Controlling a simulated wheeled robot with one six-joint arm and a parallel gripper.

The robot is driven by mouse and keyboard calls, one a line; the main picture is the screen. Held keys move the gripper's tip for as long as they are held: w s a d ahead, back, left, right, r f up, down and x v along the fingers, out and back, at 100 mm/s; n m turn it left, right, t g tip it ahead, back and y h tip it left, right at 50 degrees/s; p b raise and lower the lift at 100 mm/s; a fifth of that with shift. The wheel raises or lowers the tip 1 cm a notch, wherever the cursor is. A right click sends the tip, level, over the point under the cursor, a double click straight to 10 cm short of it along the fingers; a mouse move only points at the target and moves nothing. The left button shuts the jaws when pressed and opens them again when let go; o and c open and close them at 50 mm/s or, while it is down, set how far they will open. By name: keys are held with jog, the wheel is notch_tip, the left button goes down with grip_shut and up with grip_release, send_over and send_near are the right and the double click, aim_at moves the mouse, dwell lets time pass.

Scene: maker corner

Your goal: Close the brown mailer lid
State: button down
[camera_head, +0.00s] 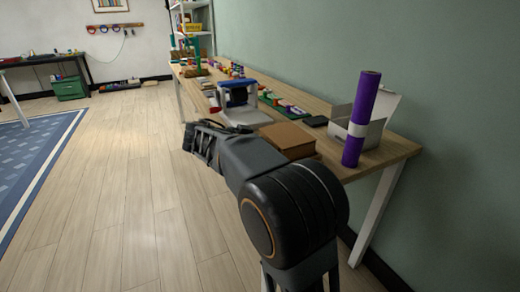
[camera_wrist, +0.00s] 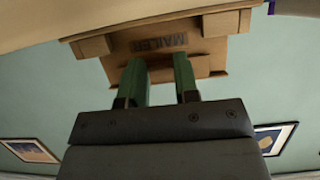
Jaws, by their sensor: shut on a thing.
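The brown mailer (camera_head: 288,138) sits near the front edge of the wooden table. In the wrist view its brown cardboard lid (camera_wrist: 202,45) shows, with the printed word MAILER and side flaps. My gripper (camera_wrist: 160,66) has its two green fingers on the lid's edge and is shut on it, with a gap between the fingers. The fingertips overlap the cardboard, so the exact contact is hidden. How far the lid is raised is hard to tell. In the head view my dark arm reaches to the table's front side, and the fingers cannot be made out.
A purple roll (camera_head: 361,118) leans by a white open box (camera_head: 375,128) right of the mailer. A dark flat item (camera_head: 315,121) lies behind it. A blue-and-white machine (camera_head: 238,98) and several small colourful items stand farther left. The floor (camera_head: 130,190) to the left is clear.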

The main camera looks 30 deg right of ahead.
jog(key=shift+f, duration=0.6)
jog(key=c, duration=1.3)
grip_release()
jog(key=shift+o, duration=0.9)
jog(key=shift+d, duration=0.2)
jog(key=shift+o, duration=1.4)
jog(key=shift+a+r, duration=0.1)
jog(key=shift+r, duration=0.05)
jog(key=shift+a+r, duration=0.1)
jog(key=shift+a+r, duration=0.15)
jog(key=shift+a, duration=0.1)
jog(key=p+v, duration=0.4)
jog(key=v, duration=0.9)
